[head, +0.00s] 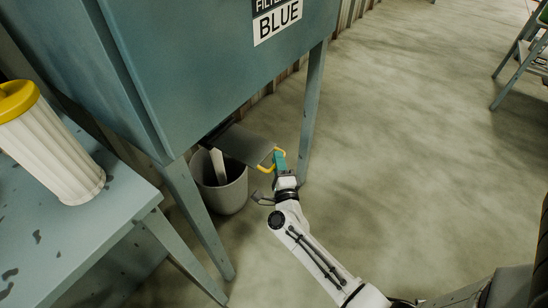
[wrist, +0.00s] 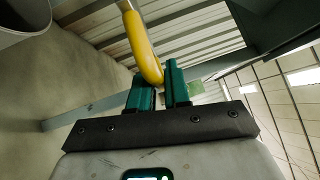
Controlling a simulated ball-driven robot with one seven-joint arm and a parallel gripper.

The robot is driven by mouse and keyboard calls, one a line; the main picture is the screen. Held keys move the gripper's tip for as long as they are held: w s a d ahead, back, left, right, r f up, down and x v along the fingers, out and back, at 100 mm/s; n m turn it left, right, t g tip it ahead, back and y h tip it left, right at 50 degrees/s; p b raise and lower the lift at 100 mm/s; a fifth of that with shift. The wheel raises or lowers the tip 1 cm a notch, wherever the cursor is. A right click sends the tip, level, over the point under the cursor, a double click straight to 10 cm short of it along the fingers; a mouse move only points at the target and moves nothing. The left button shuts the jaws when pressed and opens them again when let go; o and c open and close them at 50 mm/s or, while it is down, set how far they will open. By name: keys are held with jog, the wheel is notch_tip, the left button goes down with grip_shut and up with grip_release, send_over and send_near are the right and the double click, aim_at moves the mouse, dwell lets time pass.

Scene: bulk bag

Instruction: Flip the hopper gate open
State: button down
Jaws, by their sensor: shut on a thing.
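The blue-green hopper (head: 210,70) stands on legs and carries a label reading BLUE. Its gate (head: 243,145), a dark grey flat plate, sticks out below the hopper's underside. A yellow handle (head: 266,167) is at the plate's outer right edge. My gripper (head: 279,160), with teal fingers, is at this handle. In the wrist view the handle (wrist: 143,47) runs down to between the teal fingers of my gripper (wrist: 158,88), which are shut on it. The gate's hinge side is hidden under the hopper.
A grey bin (head: 228,194) with a pale flat piece in it stands under the gate. A hopper leg (head: 311,110) is close to the right of my gripper. A table (head: 75,225) with a yellow-topped white filter (head: 50,150) is at left.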

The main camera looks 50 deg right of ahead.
jog(key=shift+s+f, duration=0.15)
jog(key=shift+s, duration=0.05)
jog(key=c, duration=1.2)
grip_release()
jog(key=p+v, duration=0.2)
jog(key=v, duration=0.8)
jog(key=shift+s+a, duration=0.3)
jog(key=shift+a, duration=0.05)
